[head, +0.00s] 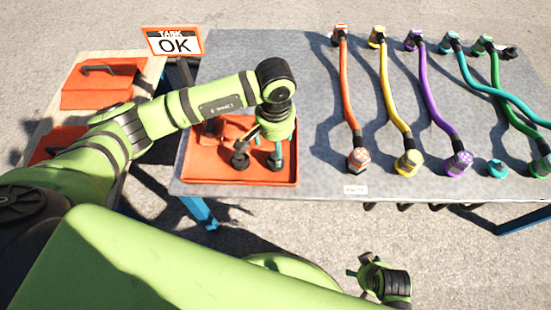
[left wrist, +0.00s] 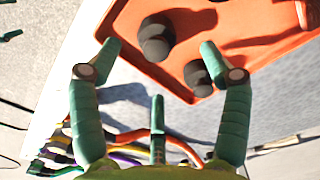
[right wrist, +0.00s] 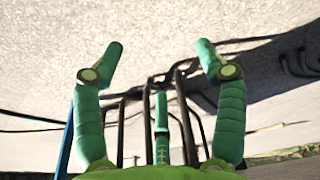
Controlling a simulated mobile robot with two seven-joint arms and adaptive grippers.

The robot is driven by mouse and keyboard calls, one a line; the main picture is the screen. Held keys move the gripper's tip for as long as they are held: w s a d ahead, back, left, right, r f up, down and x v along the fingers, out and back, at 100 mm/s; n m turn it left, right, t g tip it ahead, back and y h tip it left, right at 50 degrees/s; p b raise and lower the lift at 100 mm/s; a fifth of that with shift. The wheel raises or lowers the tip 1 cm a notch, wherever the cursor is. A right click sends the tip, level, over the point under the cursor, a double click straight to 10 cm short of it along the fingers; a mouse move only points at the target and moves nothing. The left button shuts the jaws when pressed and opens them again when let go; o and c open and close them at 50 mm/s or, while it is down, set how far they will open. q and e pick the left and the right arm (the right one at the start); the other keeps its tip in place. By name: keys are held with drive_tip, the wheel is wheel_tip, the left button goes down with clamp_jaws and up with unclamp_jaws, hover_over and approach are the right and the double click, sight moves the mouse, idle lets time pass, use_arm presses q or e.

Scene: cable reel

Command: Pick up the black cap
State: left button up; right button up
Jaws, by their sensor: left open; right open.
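Two black caps lie in the orange tray on the grey table. One black cap (head: 240,161) shows at the left in the head view, and the other black cap (head: 275,163) is close to its right. The left wrist view shows a larger dark cap (left wrist: 156,42) between the fingers and a smaller one (left wrist: 198,76) near the right fingertip. My left gripper (head: 259,147) is open above the tray, pointing down, with nothing visibly held. Exact contact with the caps cannot be told. My right gripper (head: 364,268) is open and empty, low in front of the table.
The orange tray (head: 285,180) sits at the table's left end. Several coloured cables, including an orange one (head: 345,90) and a purple one (head: 430,95), lie on the table's right part (head: 310,170).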

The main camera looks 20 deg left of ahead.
use_arm(q)
wheel_tip(320, 180, down, 4)
drive_tip(key=shift+d, duration=0.15)
drive_tip(key=shift+f+b, duration=0.3)
drive_tip(key=shift+f, duration=0.2)
drive_tip(key=c, duration=1.3)
use_arm(e)
drive_tip(key=shift+w+a+r, duration=0.1)
drive_tip(key=shift+w+r, duration=0.1)
drive_tip(key=shift+r, duration=0.3)
drive_tip(key=shift+w+r, duration=0.2)
drive_tip(key=shift+r, duration=0.3)
